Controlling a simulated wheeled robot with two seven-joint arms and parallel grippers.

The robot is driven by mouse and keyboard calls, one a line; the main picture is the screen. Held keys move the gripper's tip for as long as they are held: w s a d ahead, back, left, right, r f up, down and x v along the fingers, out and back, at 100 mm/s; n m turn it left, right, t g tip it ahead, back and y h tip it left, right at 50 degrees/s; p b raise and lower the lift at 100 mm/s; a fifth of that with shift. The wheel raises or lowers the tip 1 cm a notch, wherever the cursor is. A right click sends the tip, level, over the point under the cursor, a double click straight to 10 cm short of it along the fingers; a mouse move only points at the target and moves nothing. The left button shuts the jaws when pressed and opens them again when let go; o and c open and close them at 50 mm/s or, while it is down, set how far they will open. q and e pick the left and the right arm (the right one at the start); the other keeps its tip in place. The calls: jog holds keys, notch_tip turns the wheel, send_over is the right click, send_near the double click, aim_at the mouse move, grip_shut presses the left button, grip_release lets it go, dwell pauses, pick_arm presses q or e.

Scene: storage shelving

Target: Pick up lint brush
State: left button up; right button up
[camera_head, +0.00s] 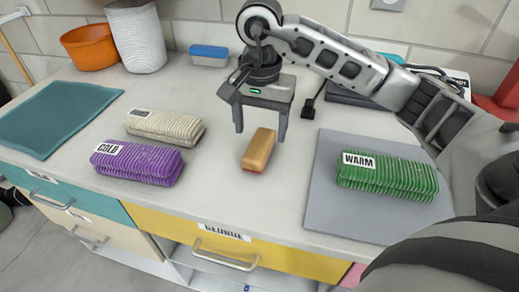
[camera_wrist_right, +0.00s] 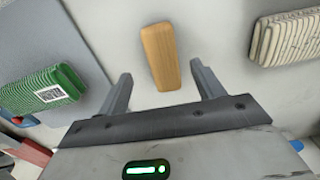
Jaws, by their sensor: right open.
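The lint brush (camera_head: 259,150) has a tan wooden back and a thin red layer along its lower edge. It lies on the white counter near the middle of the head view. In the right wrist view the brush (camera_wrist_right: 160,56) lies just beyond and between the fingertips, apart from both. My right gripper (camera_head: 261,138) is open, fingers pointing down, just behind the brush in the head view. My left gripper is not in either view.
A purple bundle (camera_head: 137,165) marked COLD and a cream bundle (camera_head: 165,127) lie left. A green bundle (camera_head: 387,182) marked WARM rests on a grey mat (camera_head: 320,200) at right. A teal mat (camera_head: 55,117), orange bowl (camera_head: 90,47) and white container (camera_head: 136,38) stand further left.

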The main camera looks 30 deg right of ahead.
aim_at(259, 145)
jog(key=shift+w+f+p, duration=0.2)
jog(key=shift+f+p, duration=0.3)
jog(key=shift+f, duration=2.5)
jog(key=c, duration=1.1)
